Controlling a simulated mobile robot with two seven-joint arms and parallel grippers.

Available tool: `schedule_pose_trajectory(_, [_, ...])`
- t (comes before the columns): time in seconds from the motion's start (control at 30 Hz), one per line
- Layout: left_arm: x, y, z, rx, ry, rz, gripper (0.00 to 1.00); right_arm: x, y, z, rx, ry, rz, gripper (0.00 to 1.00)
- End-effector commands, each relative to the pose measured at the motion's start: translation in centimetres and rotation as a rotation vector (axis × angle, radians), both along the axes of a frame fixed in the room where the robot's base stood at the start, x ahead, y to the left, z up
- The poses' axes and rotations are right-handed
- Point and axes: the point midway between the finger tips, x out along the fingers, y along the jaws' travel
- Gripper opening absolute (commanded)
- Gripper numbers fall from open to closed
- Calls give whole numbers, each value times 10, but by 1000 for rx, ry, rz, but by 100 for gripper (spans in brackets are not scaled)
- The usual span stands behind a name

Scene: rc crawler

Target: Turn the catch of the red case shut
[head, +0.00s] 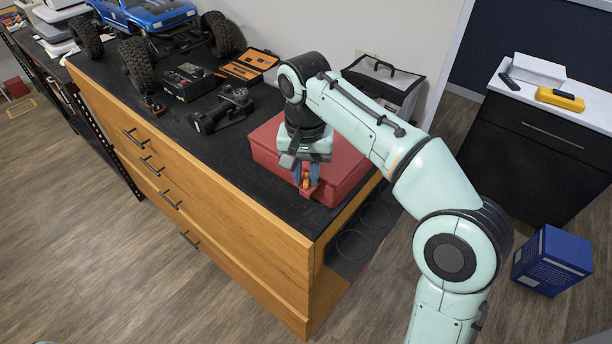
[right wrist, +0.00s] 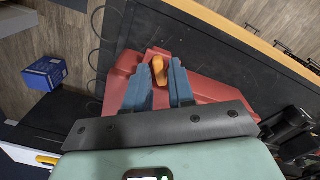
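The red case (head: 340,166) lies closed on the black worktop near its front right corner. Its orange catch (right wrist: 158,70) is on the case's side that faces the worktop's edge. My right gripper (head: 306,180) points down at that side. In the right wrist view its two blue fingers (right wrist: 163,76) stand on either side of the catch, very close to it. I cannot tell whether they press on it. The fingers and wrist hide part of the case in the head view. My left gripper is not in view.
A radio controller (head: 222,108), a black box (head: 188,82), an orange tool kit (head: 248,64) and a blue crawler (head: 150,15) are on the worktop to the left. A grey-black bag (head: 384,80) stands behind the case. A blue box (head: 552,260) is on the floor at right.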

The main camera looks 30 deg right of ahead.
Motion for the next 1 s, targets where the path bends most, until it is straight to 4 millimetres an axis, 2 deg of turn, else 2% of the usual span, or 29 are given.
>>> schedule_pose_trajectory(0.3, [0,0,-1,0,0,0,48,0,0,-2,0,-2,0,23])
schedule_pose_trajectory(0.4, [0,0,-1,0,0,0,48,0,0,-2,0,-1,0,0])
schedule_pose_trajectory(0.77, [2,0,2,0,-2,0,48,0,0,-2,0,-2,27,0])
schedule_pose_trajectory(1.0, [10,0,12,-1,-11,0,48,0,-1,-1,1,0,147,0])
